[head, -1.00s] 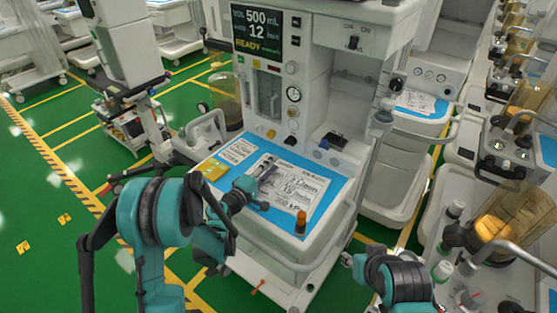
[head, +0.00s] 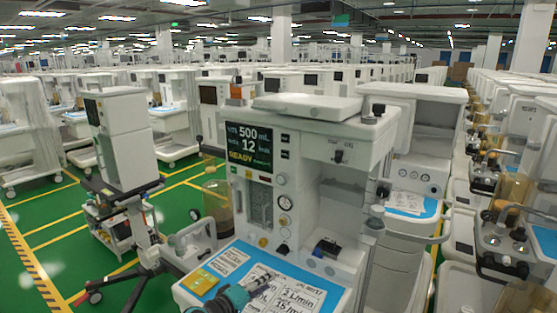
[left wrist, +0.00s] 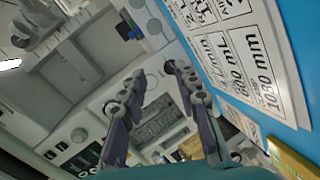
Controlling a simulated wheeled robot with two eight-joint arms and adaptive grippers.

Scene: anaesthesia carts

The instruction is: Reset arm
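My left gripper (head: 258,288) shows at the bottom edge of the head view, over the printed sheets on the blue mat of the nearest anaesthesia cart. In the left wrist view its two fingers (left wrist: 154,80) stand apart with nothing between them, and the cart's grey panel shows behind. The anaesthesia cart (head: 300,195) has a screen (head: 249,146) reading 500 mL, 12 and READY. The printed sheets (head: 291,297) lie on the blue mat (head: 245,252); they also show in the left wrist view (left wrist: 235,50). My right gripper is in neither view.
A yellow pad (head: 199,281) lies at the mat's left corner. A wheeled stand (head: 125,210) is at the left. Another cart (head: 409,130) stands close at the right, beside a row of carts with amber canisters (head: 513,190). Open green floor (head: 60,235) lies at the left.

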